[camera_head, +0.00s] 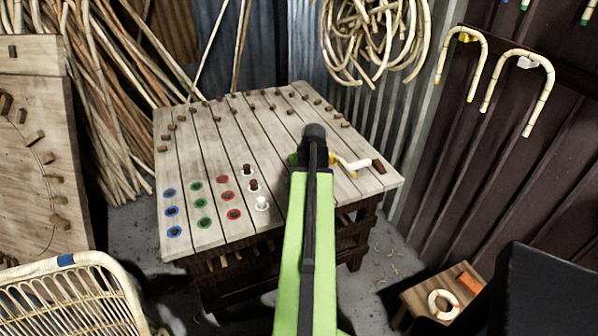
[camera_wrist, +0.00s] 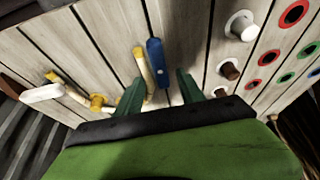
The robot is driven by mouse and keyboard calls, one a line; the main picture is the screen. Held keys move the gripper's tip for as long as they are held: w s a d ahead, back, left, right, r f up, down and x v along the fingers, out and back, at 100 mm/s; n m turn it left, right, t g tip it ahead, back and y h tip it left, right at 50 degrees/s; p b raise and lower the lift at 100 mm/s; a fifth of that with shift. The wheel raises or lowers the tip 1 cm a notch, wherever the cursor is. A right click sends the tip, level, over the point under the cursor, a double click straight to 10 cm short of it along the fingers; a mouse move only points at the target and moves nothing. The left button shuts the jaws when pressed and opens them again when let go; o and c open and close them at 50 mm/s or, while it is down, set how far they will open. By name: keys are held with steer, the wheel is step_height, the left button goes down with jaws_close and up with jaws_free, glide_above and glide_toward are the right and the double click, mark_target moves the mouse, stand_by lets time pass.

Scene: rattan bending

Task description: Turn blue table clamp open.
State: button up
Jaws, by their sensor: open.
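My gripper (camera_wrist: 160,78) is open, with one green finger on each side of the handle's lower end. I cannot tell whether either finger touches it. A pale yellow bar (camera_wrist: 142,68) lies just left of the handle. In the head view my gripper (camera_head: 312,140) is over the bench, and my arm hides the blue clamp.
The bench (camera_head: 190,240) carries wooden pegs along its back and blue, green and red rings at the front left. White and brown pegs (camera_wrist: 240,25) stand to the right in the wrist view.

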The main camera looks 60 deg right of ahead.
steer(key=p+v, duration=1)
steer(key=v, duration=0.2)
steer(key=shift+r, duration=0.3)
